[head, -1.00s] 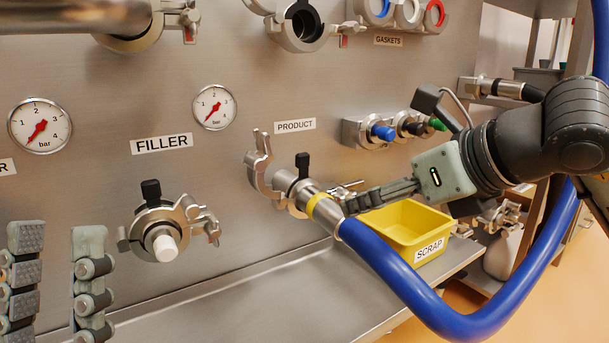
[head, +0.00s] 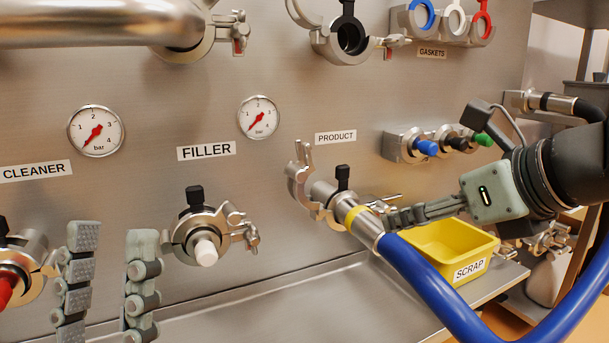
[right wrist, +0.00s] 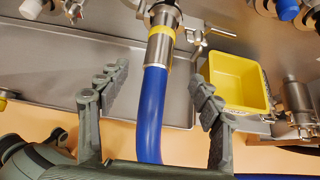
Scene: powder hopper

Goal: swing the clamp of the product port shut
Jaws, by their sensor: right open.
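The product port (head: 328,198) sits under the PRODUCT label. Its clamp (head: 300,180) hangs open, with one half swung up to the left and the bolt side sticking out to the right. The blue hose (head: 430,285) has a metal end with a yellow band (head: 355,217) that meets the port; whether it is fully seated I cannot tell. My right gripper (head: 400,215) is at the hose end; in the right wrist view its open fingers (right wrist: 158,88) stand apart on either side of the hose (right wrist: 150,115). My left gripper (head: 108,285) is open and empty, left of the filler port (head: 205,238).
A yellow scrap bin (head: 445,245) stands on the steel ledge (head: 290,305) below and right of the port. Capped fittings (head: 425,148) and gaskets (head: 455,20) are on the panel at right. The ledge between filler and bin is clear.

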